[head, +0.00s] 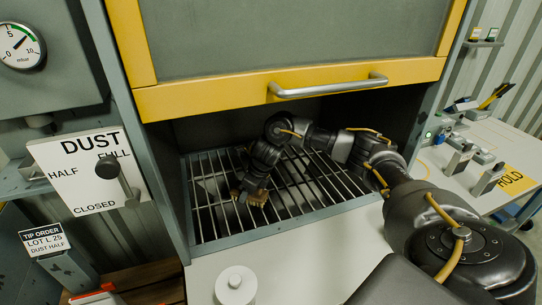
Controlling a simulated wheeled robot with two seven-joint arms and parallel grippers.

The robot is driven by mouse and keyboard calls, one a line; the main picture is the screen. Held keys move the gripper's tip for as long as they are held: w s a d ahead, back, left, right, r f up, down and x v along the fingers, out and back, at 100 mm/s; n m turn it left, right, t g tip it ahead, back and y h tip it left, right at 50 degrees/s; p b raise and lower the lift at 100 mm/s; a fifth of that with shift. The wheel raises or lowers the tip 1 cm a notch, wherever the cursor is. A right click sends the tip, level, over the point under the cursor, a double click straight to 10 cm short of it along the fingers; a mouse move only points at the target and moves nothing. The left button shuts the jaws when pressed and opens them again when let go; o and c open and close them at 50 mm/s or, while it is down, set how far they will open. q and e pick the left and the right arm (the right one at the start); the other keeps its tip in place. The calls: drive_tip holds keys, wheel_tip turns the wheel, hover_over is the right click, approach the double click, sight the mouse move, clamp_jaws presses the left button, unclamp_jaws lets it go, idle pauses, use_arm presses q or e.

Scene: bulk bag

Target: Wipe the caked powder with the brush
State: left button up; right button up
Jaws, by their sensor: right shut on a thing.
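My right arm reaches through the opening below the raised yellow-framed door. Its gripper (252,186) points down at the left-middle part of the metal grate (318,190). It is shut on a small tan-brown thing, which looks like the brush (257,198), low over or touching the bars. The gripper hides much of the brush, and I cannot tell whether its bristles touch anything. I cannot make out the caked powder apart from the brush and the dark grate. My left gripper is not in view.
The yellow-framed door (290,95) with its bar handle (330,87) hangs above my arm. Cabinet side walls bound the opening. A pale ledge (330,240) with a round white lid (236,285) lies in front. A dust lever board (90,172) stands left; a side table (490,150) stands right.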

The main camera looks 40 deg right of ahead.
drive_tip(key=shift+w+r, duration=0.1)
drive_tip(key=shift+r, duration=0.8)
drive_tip(key=shift+a+r+p, duration=0.1)
drive_tip(key=shift+r+p, duration=0.7)
drive_tip(key=shift+r, duration=0.1)
wheel_tip(320, 180, up, 2)
drive_tip(key=shift+r+p, duration=0.1)
drive_tip(key=shift+p, duration=0.7)
drive_tip(key=shift+r+p, duration=0.4)
drive_tip(key=shift+r, duration=0.25)
